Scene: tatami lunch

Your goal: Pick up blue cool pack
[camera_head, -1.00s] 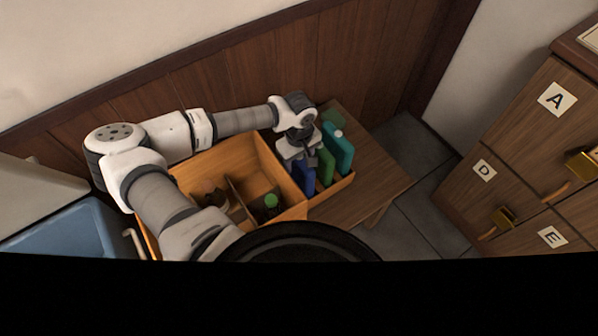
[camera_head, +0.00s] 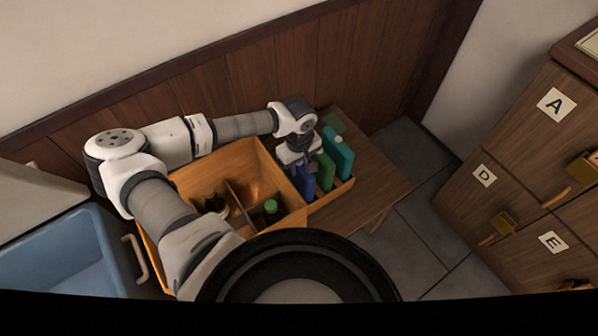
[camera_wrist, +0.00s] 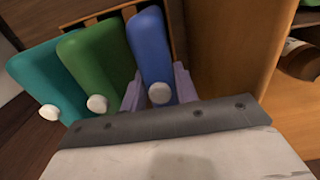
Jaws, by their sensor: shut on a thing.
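The blue cool pack (camera_wrist: 151,50) stands upright with its white cap toward the camera in the wrist view. My gripper (camera_wrist: 158,92) is shut on it, with one finger on each side near the cap. In the head view the blue cool pack (camera_head: 308,184) shows below my gripper (camera_head: 302,164), in the small wooden rack beside the wooden box. The fingertips are partly hidden in the head view.
A green pack (camera_head: 325,171) and a teal pack (camera_head: 338,152) stand beside the blue one in the rack. The divided wooden box (camera_head: 256,165) holds bottles. A blue bin (camera_head: 60,255) is at left. Drawers (camera_head: 520,150) stand at right.

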